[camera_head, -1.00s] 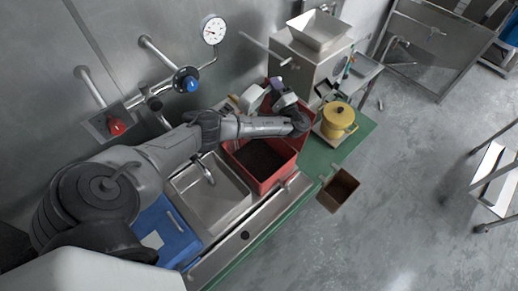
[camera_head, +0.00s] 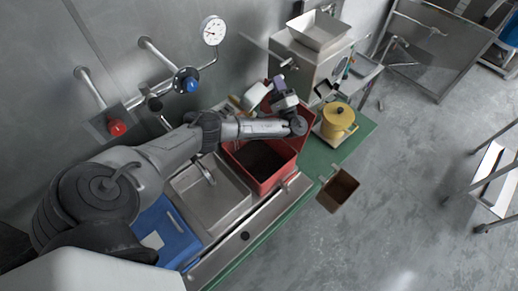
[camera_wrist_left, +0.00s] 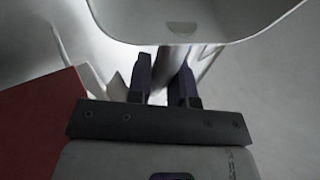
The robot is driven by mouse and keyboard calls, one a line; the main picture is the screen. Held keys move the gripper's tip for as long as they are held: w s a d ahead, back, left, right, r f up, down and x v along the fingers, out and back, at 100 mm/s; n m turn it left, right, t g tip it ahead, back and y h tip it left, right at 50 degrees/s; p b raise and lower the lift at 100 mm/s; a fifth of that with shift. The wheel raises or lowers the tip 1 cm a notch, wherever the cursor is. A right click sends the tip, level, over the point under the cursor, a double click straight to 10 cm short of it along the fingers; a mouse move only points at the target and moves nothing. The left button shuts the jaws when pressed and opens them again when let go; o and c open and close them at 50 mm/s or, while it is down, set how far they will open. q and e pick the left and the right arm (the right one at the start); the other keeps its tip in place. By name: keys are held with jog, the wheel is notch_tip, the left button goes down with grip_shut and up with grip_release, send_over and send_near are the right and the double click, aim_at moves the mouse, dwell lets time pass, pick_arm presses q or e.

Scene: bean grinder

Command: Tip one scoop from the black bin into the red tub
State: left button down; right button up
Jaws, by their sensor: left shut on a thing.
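My left gripper (camera_head: 283,92) is above the back part of the red containers, beside the grinder. In the left wrist view its two dark fingers (camera_wrist_left: 164,78) are shut on the handle of a pale scoop (camera_wrist_left: 235,18). The scoop's wide rim fills the top of that view, and a small grey-brown patch shows inside it. A red tub (camera_head: 284,177) with a dark inside stands in front, under my left forearm. More red wall shows behind the arm, and a red surface (camera_wrist_left: 38,125) fills the wrist view's left side. I cannot pick out the black bin for certain. My right gripper is not in view.
A steel grinder with a square hopper (camera_head: 318,30) stands behind. A yellow pot (camera_head: 338,118) is on the green counter to the right. A brown open box (camera_head: 338,190) is at the counter's front edge. A sink (camera_head: 213,205) and blue container (camera_head: 165,235) lie left.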

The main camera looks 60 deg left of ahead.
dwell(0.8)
pick_arm(q)
jog(key=shift+f+n+h, duration=0.3)
jog(key=shift+f+h, duration=0.1)
jog(key=shift+f, duration=0.05)
jog(key=shift+s+a+n+g+h, duration=0.15)
jog(key=shift+a+n+g+h, duration=0.15)
jog(key=shift+n+g+h, duration=0.4)
jog(key=h, duration=0.1)
jog(key=f+n+h, duration=0.1)
jog(key=a+f+h+b, duration=0.1)
jog(key=shift+s+f, duration=0.25)
